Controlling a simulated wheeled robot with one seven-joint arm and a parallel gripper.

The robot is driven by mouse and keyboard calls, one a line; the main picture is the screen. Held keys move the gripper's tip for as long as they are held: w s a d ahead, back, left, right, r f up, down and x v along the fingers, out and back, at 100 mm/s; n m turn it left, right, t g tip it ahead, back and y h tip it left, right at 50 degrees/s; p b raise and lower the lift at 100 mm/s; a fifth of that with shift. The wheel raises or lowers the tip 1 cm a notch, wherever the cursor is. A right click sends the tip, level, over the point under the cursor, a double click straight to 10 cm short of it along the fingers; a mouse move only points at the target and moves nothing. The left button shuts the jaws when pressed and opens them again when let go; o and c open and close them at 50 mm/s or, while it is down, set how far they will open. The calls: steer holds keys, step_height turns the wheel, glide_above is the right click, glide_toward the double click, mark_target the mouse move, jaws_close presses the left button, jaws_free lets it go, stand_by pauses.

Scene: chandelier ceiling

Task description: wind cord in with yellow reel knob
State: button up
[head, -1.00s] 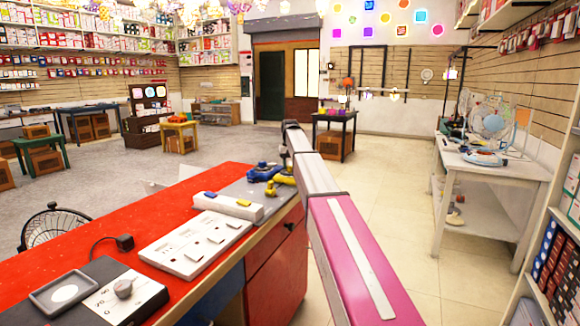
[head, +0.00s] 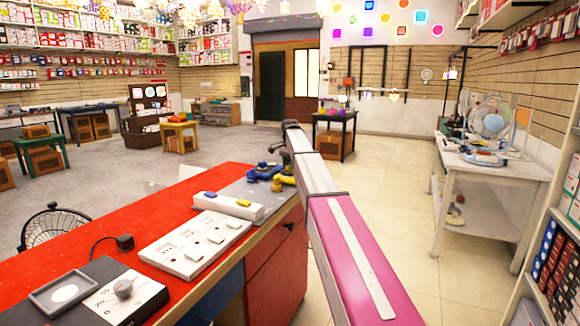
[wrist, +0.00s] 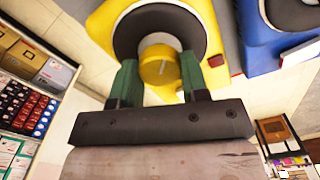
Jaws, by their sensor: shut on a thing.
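The yellow reel (head: 284,181) stands at the far right end of the counter, partly behind my arm in the head view. In the wrist view the yellow reel body (wrist: 103,25) carries a dark disc with a round yellow knob (wrist: 159,66) at its lower edge. My gripper (wrist: 160,75) has its two green fingers on either side of that knob, shut on it. A blue reel (head: 263,173) stands beside the yellow one and also shows in the wrist view (wrist: 262,60). I cannot make out the cord.
The red counter top (head: 150,235) holds a white box with blue and yellow buttons (head: 228,206), a white switch panel (head: 195,245) and a dial unit (head: 125,295). A white table with a fan (head: 490,155) stands at the right. The aisle floor between is clear.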

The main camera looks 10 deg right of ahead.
steer(key=m, duration=0.4)
steer(key=shift+m, duration=2.6)
steer(key=o, duration=0.9)
step_height(320, 180, up, 11)
steer(key=shift+f, duration=0.1)
